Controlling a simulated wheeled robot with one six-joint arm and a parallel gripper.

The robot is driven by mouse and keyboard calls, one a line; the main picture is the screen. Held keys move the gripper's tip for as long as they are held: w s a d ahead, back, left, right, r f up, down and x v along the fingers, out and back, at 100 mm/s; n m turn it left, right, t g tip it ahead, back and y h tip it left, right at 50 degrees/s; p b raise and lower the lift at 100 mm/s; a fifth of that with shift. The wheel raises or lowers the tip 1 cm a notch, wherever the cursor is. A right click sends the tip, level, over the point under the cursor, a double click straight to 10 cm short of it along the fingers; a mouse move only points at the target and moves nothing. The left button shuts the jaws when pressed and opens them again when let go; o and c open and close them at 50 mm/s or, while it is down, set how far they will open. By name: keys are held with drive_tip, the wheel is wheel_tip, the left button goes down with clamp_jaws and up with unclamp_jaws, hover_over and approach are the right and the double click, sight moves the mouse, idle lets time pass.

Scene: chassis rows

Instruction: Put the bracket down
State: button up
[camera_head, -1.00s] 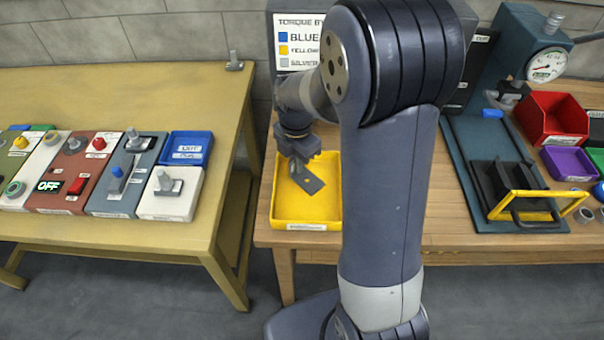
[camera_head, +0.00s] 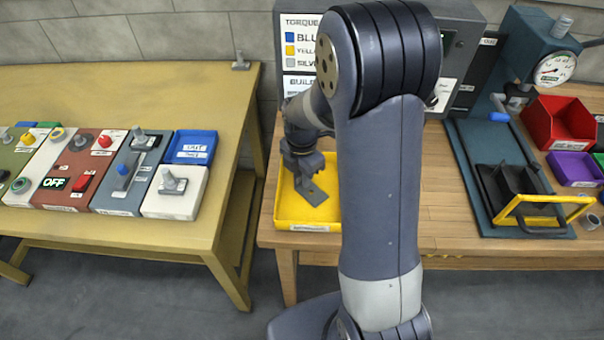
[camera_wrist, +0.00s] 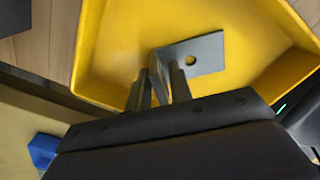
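The grey L-shaped bracket (camera_wrist: 196,54) is in the yellow tray (camera_wrist: 100,75). Its flat leg with a round hole lies level, at or very near the tray floor. In the head view the bracket (camera_head: 312,193) shows below my gripper (camera_head: 303,176), inside the tray (camera_head: 283,213). In the wrist view my gripper (camera_wrist: 158,86) has its fingers on either side of the bracket's upright leg. The fingers look spread, with the thin leg between them. Part of that leg is hidden by the fingers.
My arm hides the tray's right side in the head view. A press with a dial (camera_head: 553,68), a red bin (camera_head: 560,122) and a purple bin (camera_head: 573,168) stand to the right. A blue tray (camera_head: 190,148) and coloured fixtures are on the left table.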

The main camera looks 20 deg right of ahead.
drive_tip(key=shift+o, duration=0.6)
drive_tip(key=shift+r, duration=0.15)
drive_tip(key=shift+r, duration=0.25)
wheel_tip(320, 180, up, 12)
drive_tip(key=shift+f+p, duration=0.2)
drive_tip(key=shift+p, duration=0.15)
idle(0.7)
